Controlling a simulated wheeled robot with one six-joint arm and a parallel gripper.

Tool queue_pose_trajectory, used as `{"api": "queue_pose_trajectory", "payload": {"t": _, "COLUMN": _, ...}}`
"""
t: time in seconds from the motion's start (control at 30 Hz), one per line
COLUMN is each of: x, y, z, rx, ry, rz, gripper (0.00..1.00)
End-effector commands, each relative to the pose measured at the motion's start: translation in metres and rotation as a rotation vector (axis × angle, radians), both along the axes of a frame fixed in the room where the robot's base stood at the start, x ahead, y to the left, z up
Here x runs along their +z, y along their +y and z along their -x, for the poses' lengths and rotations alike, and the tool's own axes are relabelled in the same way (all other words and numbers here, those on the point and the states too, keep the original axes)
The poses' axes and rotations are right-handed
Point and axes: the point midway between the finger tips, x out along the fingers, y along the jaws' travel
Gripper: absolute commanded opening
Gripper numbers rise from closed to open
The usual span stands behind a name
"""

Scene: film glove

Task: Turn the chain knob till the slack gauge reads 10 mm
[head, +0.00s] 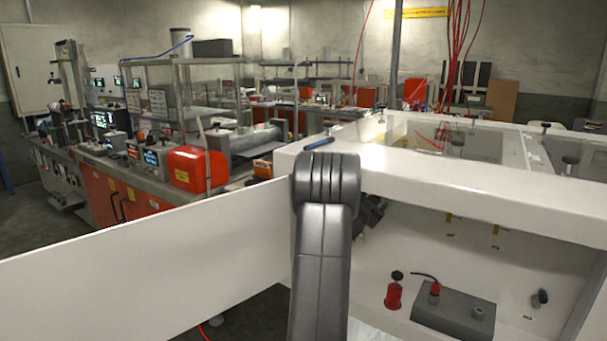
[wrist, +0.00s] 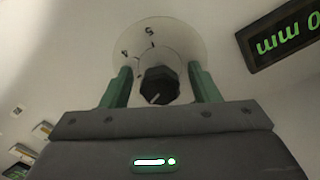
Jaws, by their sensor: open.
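In the wrist view, a black faceted knob (wrist: 159,86) with a light pointer mark stands on a pale round dial (wrist: 165,35) with dark numerals, one of them a 5. My gripper (wrist: 159,72) is open, with one green finger on each side of the knob. Small gaps show between the fingers and the knob. A dark gauge display (wrist: 285,35) at the upper right shows green characters upside down. They end in "0 mm", and the picture edge cuts off any digit before the 0. In the head view my arm hides the knob and most of my gripper.
In the head view, a white cabinet (head: 470,185) holds a red-based knob (head: 393,294) and a grey box (head: 455,315) at the lower right. A white panel (head: 150,265) stretches across the left. Benches with equipment (head: 140,155) stand behind.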

Motion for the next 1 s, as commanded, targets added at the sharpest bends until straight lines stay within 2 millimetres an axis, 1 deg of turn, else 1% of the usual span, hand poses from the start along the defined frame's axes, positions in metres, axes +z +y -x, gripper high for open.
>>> {"api": "queue_pose_trajectory", "payload": {"t": 0.03, "x": 0.004, "y": 0.000, "z": 0.000, "rx": 0.000, "ry": 0.025, "rz": 0.035, "gripper": 0.55}}
{"api": "queue_pose_trajectory", "payload": {"t": 0.47, "x": 0.004, "y": 0.000, "z": 0.001, "rx": 0.001, "ry": 0.225, "rz": 0.332, "gripper": 0.55}}
{"api": "queue_pose_trajectory", "payload": {"t": 0.5, "x": -0.001, "y": 0.005, "z": 0.007, "rx": 0.003, "ry": 0.225, "rz": 0.332, "gripper": 0.55}}
{"api": "queue_pose_trajectory", "payload": {"t": 0.57, "x": -0.002, "y": 0.012, "z": 0.017, "rx": 0.003, "ry": 0.224, "rz": 0.331, "gripper": 0.55}}
{"api": "queue_pose_trajectory", "payload": {"t": 0.9, "x": -0.002, "y": 0.046, "z": 0.068, "rx": 0.002, "ry": 0.221, "rz": 0.327, "gripper": 0.55}}
{"api": "queue_pose_trajectory", "payload": {"t": 1.0, "x": -0.001, "y": 0.055, "z": 0.081, "rx": 0.001, "ry": 0.221, "rz": 0.326, "gripper": 0.55}}
